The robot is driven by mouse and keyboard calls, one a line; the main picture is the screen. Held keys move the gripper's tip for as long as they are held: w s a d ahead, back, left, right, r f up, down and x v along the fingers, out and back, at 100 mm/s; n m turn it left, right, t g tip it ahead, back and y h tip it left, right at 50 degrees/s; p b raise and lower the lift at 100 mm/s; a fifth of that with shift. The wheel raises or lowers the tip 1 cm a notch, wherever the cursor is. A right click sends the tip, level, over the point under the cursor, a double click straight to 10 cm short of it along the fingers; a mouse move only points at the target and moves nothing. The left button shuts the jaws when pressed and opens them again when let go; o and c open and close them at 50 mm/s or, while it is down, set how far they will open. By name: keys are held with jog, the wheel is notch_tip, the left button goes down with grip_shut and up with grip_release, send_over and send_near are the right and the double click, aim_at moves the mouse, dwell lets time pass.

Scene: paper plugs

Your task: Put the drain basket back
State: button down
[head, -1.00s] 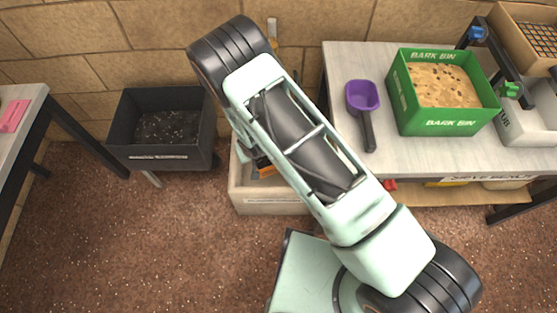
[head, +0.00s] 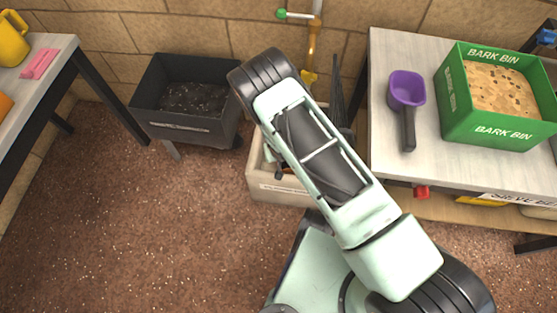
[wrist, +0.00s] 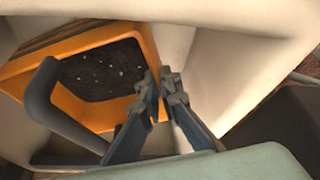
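An orange-rimmed basket (wrist: 130,45), apparently the drain basket, lies inside a cream box. It has dark, speckled contents and a grey loop handle (wrist: 50,100). My gripper (wrist: 165,82) reaches into the box, its two fingertips nearly together at the basket's right-hand corner. I cannot tell whether the rim is between the fingers or just behind them. In the head view the cream box (head: 280,192) stands on the floor behind my arm, which hides the gripper and most of the box's inside.
A dark grey trough (head: 185,132) with dark contents stands left of the box. A pipe with a tap (head: 314,40) runs down the wall behind. The right bench (head: 410,170) holds a purple scoop (head: 406,90) and a green bark bin (head: 500,125). The floor at left is clear.

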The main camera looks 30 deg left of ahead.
jog(key=shift+f+b, duration=0.6)
jog(key=shift+f, duration=1.2)
jog(key=shift+f, duration=0.1)
jog(key=shift+f, duration=0.15)
jog(key=c, duration=2.2)
grip_release()
jog(key=shift+o, duration=0.2)
jog(key=shift+r, duration=0.35)
jog(key=p+v, duration=0.4)
jog(key=v, duration=0.7)
jog(key=shift+s+r, duration=0.15)
jog(key=shift+r, duration=0.2)
